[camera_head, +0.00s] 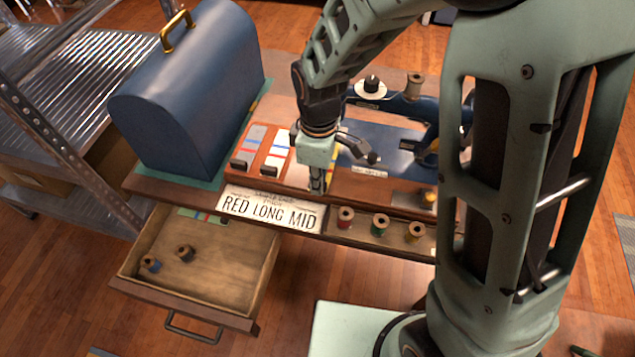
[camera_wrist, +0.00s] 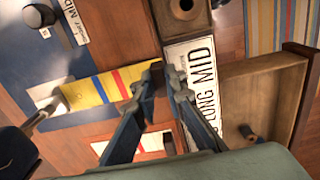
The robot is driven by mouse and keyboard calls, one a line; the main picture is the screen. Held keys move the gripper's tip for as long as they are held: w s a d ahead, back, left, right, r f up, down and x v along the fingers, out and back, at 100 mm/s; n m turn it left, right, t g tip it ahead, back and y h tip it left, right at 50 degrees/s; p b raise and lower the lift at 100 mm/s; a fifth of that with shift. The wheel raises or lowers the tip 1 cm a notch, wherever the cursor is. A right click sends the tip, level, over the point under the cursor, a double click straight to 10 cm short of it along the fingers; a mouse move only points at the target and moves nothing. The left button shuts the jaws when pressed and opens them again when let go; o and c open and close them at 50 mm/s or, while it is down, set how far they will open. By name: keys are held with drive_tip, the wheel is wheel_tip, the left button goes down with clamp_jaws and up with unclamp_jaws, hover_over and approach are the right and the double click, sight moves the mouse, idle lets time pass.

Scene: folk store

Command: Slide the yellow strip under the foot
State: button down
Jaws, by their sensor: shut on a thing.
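The yellow strip (camera_wrist: 98,88), with red and blue bands, lies flat on the sewing machine's base in the wrist view. My gripper (camera_wrist: 158,85) is shut on the dark end of the strip. In the head view my gripper (camera_head: 317,188) points down at the front edge of the machine's wooden base. The blue sewing machine (camera_head: 385,106) stands behind it. The metal foot (camera_wrist: 47,108) is at the strip's far end in the wrist view, beside a pale plate (camera_wrist: 45,92). I cannot tell whether the strip's end is under the foot.
Other striped cards lie on a wooden rack (camera_head: 238,178) left of my gripper. A sign (camera_head: 270,208) reads "RED LONG MID". Thread spools (camera_head: 380,225) stand along the front. An open drawer (camera_head: 215,280) holds two spools. A blue domed case (camera_head: 190,95) stands at the left.

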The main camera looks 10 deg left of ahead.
drive_tip(key=shift+w, duration=0.35)
drive_tip(key=shift+w, duration=0.1)
drive_tip(key=shift+w+d, duration=0.2)
drive_tip(key=shift+w, duration=1.2)
drive_tip(key=shift+f, duration=0.2)
drive_tip(key=c, duration=1.9)
unclamp_jaws()
drive_tip(key=shift+r, duration=0.1)
wheel_tip(320, 180, up, 12)
